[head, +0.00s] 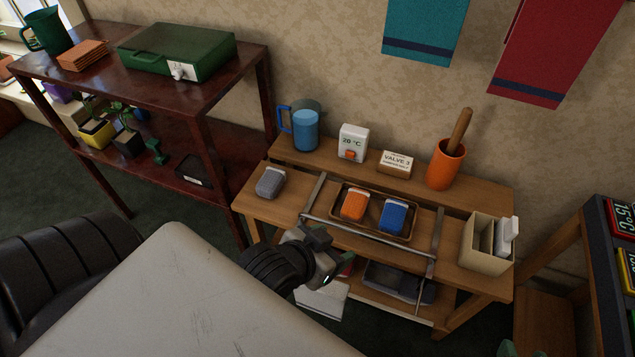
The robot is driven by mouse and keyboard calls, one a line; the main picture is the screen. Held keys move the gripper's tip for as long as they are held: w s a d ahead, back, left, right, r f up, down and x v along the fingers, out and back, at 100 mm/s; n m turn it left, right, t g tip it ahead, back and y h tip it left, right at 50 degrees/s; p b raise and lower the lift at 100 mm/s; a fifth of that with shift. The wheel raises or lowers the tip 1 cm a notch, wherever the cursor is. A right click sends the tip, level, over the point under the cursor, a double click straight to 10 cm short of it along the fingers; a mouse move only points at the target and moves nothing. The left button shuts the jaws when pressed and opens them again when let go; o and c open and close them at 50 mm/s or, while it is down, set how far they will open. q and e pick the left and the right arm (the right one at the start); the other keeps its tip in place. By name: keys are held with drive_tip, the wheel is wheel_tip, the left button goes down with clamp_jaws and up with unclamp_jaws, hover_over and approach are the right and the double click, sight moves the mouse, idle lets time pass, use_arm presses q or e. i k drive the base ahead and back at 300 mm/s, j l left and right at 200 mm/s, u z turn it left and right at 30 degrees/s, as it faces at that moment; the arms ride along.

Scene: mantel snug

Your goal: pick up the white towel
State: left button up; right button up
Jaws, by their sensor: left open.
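A flat white thing (322,299) lies low below the wooden bench's front, partly hidden by my left gripper; I cannot tell whether it is the white towel. No other white towel shows clearly. A teal towel (424,28) and a red towel (548,55) hang on the wall at the top right. My left gripper (324,260) is open and empty, in front of the bench's front edge and above the white thing in the picture.
A dark red shelf (90,80) stands at left. Thin metal bars (365,236) cross the bench.

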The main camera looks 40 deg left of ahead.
sight(329, 300)
drive_tip(key=k+u, duration=0.1)
drive_tip(key=u, duration=0.85)
